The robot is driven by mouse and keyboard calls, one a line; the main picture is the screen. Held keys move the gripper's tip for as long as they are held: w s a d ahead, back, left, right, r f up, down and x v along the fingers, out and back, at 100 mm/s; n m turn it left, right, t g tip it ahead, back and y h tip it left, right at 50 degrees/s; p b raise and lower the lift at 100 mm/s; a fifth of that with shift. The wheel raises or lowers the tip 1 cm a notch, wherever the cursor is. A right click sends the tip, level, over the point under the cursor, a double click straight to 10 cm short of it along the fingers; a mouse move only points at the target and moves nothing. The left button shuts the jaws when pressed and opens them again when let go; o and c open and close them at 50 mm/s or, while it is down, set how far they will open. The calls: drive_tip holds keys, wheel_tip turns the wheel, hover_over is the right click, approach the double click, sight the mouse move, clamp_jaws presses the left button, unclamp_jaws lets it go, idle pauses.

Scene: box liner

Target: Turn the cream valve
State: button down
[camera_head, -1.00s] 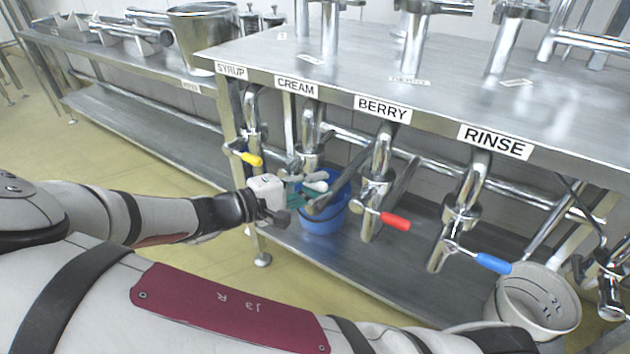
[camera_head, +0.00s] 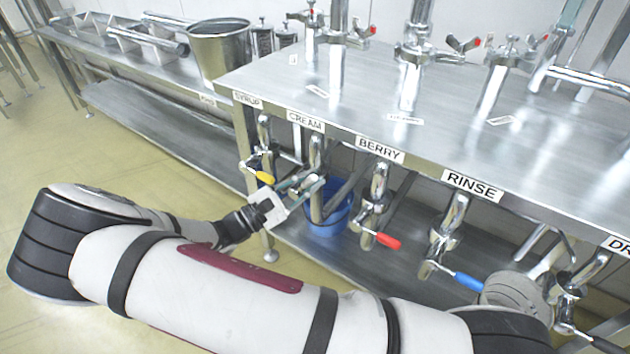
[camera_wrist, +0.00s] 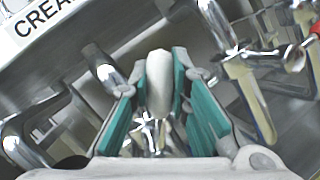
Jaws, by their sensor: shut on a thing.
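The cream valve sits on the chrome pipe (camera_head: 315,155) under the CREAM label (camera_head: 305,121). Its white handle (camera_wrist: 159,82) stands between my finger pads in the wrist view. My gripper (camera_wrist: 160,90) is shut on this handle, with a teal pad on each side. In the head view my gripper (camera_head: 300,188) reaches the cream pipe from the left, and its fingers hide most of the handle there. The CREAM label also shows at the upper left of the wrist view (camera_wrist: 42,20).
The syrup valve's yellow handle (camera_head: 266,177) is close on the left. The berry valve's red handle (camera_head: 388,241) and the rinse valve's blue handle (camera_head: 468,282) are to the right. A blue bucket (camera_head: 330,222) stands on the lower shelf below. The steel counter (camera_head: 450,130) overhangs the valves.

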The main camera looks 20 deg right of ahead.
drive_tip(key=n, duration=0.1)
drive_tip(key=w+a+n+t+p, duration=0.1)
drive_tip(key=n, duration=0.1)
drive_tip(key=r+n+t, duration=0.1)
drive_tip(key=shift+w+a+h, duration=0.2)
drive_tip(key=shift+w+h, duration=0.1)
drive_tip(key=shift+w, duration=0.05)
drive_tip(key=shift+w+a+r+n+t+p, duration=0.1)
drive_tip(key=shift+w+a+n+t+p, duration=0.2)
drive_tip(key=shift+n, duration=0.55)
drive_tip(key=shift+w+a+f+n+t+p, duration=0.15)
drive_tip(key=shift+w+n+t, duration=0.25)
drive_tip(key=shift+n, duration=0.5)
drive_tip(key=shift+w+a+r+n+t+p, duration=0.1)
drive_tip(key=shift+w+a+r+n+t, duration=0.1)
drive_tip(key=shift+n+t, duration=0.5)
drive_tip(key=shift+n, duration=0.25)
drive_tip(key=c, duration=1.5)
unclamp_jaws()
drive_tip(key=shift+w, duration=0.1)
drive_tip(key=v, duration=1.2)
drive_tip(key=shift+a, duration=0.1)
